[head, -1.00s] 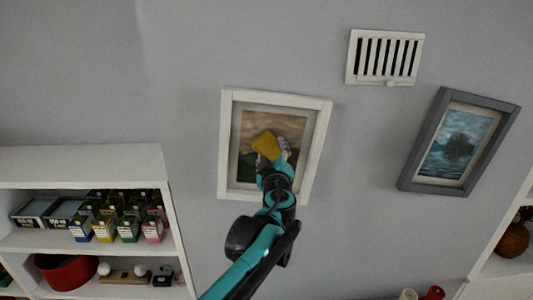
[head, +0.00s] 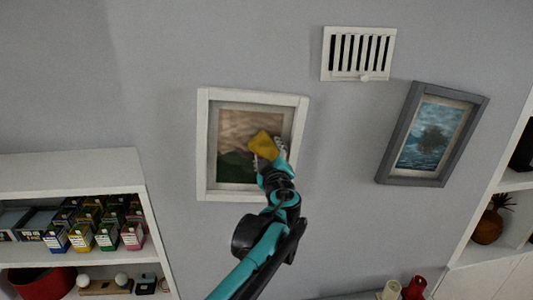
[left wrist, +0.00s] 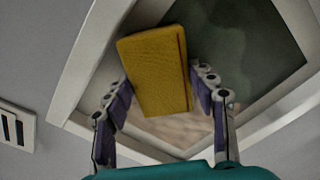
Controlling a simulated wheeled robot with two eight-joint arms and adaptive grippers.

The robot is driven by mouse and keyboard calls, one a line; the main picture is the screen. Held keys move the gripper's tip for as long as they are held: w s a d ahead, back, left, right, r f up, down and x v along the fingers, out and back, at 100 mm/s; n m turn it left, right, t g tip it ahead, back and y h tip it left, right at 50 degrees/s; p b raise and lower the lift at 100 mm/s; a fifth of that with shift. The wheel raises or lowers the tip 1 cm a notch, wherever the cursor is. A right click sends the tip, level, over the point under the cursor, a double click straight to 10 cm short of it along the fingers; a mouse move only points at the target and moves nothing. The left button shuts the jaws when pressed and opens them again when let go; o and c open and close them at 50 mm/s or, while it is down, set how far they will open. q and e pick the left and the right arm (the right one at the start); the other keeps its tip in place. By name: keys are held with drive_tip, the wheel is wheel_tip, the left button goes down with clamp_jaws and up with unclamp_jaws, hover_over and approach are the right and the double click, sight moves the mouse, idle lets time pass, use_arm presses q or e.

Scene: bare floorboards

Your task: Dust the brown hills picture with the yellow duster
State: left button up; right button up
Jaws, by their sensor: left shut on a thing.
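The brown hills picture (head: 236,133) hangs on the grey wall in a white frame (head: 203,150), in the middle of the head view. It shows a brownish sky over dark green hills. The yellow duster (head: 265,144) is in front of the picture's right part; it also shows in the left wrist view (left wrist: 157,72). My left gripper (head: 268,156) is shut on the duster, which sits between its fingers in the left wrist view (left wrist: 165,105). I cannot tell whether the duster touches the picture. My right gripper is not in view.
A second picture (head: 432,135) in a grey frame hangs to the right. A white vent (head: 357,54) is above. A white shelf (head: 70,175) with several small boxes stands at lower left, and another shelf (head: 515,190) at right. Red and white items (head: 414,288) stand at the bottom.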

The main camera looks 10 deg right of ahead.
use_arm(q)
drive_tip(key=s, duration=0.6)
drive_tip(key=shift+s, duration=0.1)
idle(0.4)
drive_tip(key=s, duration=0.2)
drive_tip(key=shift+s, duration=0.4)
drive_tip(key=shift+w, duration=0.1)
